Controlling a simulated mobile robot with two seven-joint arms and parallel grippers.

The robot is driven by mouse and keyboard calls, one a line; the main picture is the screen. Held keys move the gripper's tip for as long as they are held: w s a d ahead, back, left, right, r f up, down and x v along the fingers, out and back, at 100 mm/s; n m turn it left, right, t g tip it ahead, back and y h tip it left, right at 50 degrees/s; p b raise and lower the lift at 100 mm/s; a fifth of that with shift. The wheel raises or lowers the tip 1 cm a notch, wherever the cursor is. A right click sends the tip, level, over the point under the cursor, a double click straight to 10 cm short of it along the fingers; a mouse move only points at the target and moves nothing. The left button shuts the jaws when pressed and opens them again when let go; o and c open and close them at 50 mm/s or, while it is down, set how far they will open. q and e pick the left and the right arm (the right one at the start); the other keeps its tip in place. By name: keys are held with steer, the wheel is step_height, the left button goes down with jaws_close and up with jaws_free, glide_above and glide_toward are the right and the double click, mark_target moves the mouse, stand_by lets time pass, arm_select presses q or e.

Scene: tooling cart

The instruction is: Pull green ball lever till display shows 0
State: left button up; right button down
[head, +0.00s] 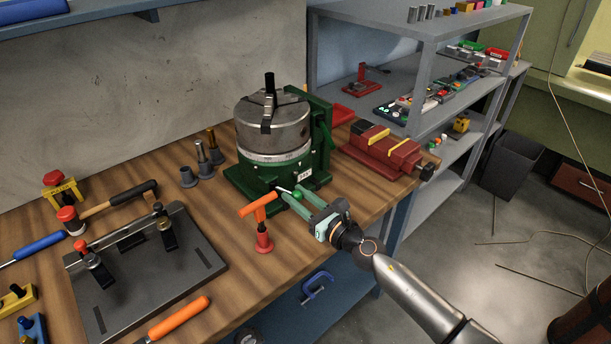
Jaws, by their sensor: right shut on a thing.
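A green rotary table with a grey chuck (274,122) on top stands on the wooden bench. A small white display (305,174) sits low on its front right; its digits are too small to read surely. A green ball (297,195) ends the short lever at its front. My right gripper (294,197) reaches in from the lower right, with its green fingers at the ball and shut on it. The fingers hide part of the ball and lever. My left gripper is not in view.
An orange-handled tool in a red stand (263,228) stands just left of my right gripper. A red vise (383,150) is to the right. A dark fixture plate (150,280) fills the left front. Metal shelves (420,85) stand behind at right.

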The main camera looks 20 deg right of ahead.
steer(key=shift+d+r, duration=0.15)
steer(key=shift+d, duration=0.05)
steer(key=shift+s+a+p, duration=0.35)
steer(key=shift+a, duration=0.5)
steer(key=shift+s+a, duration=0.3)
steer(key=shift+a, duration=0.5)
steer(key=shift+a+p, duration=0.1)
steer(key=shift+p, duration=0.2)
steer(key=shift+s+a, duration=0.1)
steer(key=shift+a, duration=0.55)
steer(key=shift+d+f, duration=0.2)
